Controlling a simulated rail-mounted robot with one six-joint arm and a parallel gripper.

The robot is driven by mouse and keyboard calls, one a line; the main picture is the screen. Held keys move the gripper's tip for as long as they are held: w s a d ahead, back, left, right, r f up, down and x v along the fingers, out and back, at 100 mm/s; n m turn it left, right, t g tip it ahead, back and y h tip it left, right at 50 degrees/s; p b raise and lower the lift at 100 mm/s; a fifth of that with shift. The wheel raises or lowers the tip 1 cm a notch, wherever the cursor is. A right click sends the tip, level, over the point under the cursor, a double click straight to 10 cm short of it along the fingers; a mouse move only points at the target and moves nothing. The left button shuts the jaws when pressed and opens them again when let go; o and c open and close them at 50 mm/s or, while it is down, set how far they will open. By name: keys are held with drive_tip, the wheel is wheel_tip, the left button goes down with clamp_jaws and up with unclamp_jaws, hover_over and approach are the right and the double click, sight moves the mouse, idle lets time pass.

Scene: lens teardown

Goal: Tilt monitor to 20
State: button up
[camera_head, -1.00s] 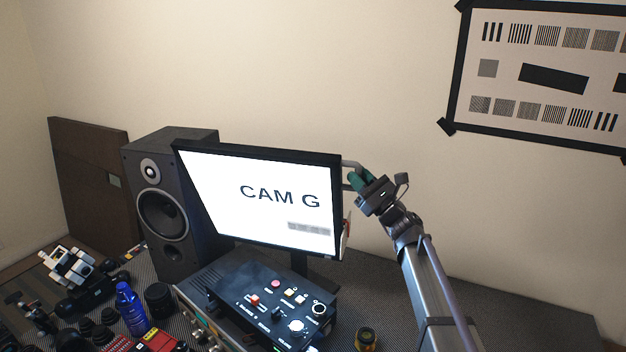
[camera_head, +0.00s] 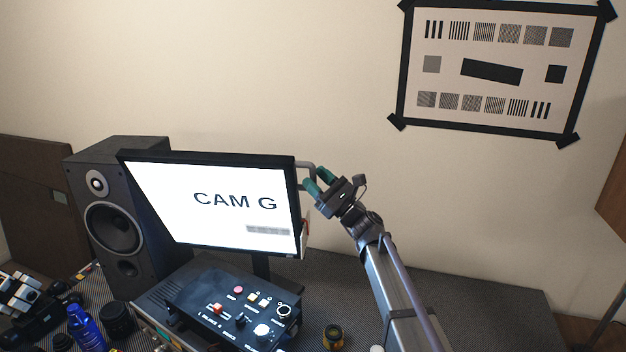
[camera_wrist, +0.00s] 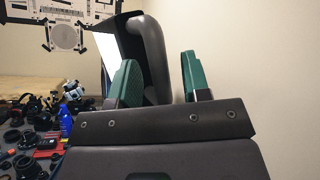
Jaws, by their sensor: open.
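The monitor (camera_head: 215,208) stands on the bench with a lit white screen reading "CAM G". Its black frame leans, but I cannot read its tilt angle. A grey handle (camera_head: 307,166) sticks out from its right edge. My gripper (camera_head: 318,182) is at that handle with green-padded fingers. In the wrist view, my gripper (camera_wrist: 158,85) has its two green fingers spread apart. The handle (camera_wrist: 152,58) shows between and beyond them, with the monitor's edge and bright screen (camera_wrist: 106,50) to the left. I cannot tell whether the fingers touch the handle.
A black control box (camera_head: 235,305) sits in front of the monitor. A speaker (camera_head: 115,215) stands to its left. A blue bottle (camera_head: 85,328) and a small jar (camera_head: 333,337) are near the front. The bench (camera_head: 480,295) right of my arm is mostly clear. A test chart (camera_head: 500,75) hangs on the wall.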

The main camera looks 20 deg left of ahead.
drive_tip(key=b+v, duration=0.4)
drive_tip(key=v, duration=0.5)
drive_tip(key=shift+d+f, duration=0.2)
drive_tip(key=s+d+f+n+g+h, duration=0.3)
drive_tip(key=s+f+n+h, duration=0.25)
drive_tip(key=f+n, duration=0.2)
drive_tip(key=s+d+f+n+g+h, duration=0.3)
drive_tip(key=s+f+n+h, duration=0.2)
drive_tip(key=s+f+n, duration=0.3)
drive_tip(key=s+d+f+h, duration=0.3)
drive_tip(key=d+f+h, duration=0.1)
drive_tip(key=d, duration=0.6)
drive_tip(key=s+d+f+t+h+b, duration=0.1)
drive_tip(key=s+d+f+h, duration=0.2)
drive_tip(key=d, duration=0.8)
drive_tip(key=s+d+f+h, duration=0.3)
drive_tip(key=d+f+h, duration=0.2)
drive_tip(key=d, duration=0.6)
drive_tip(key=shift+t+h+b, duration=0.35)
drive_tip(key=shift+t+h, duration=0.05)
drive_tip(key=shift+h, duration=0.35)
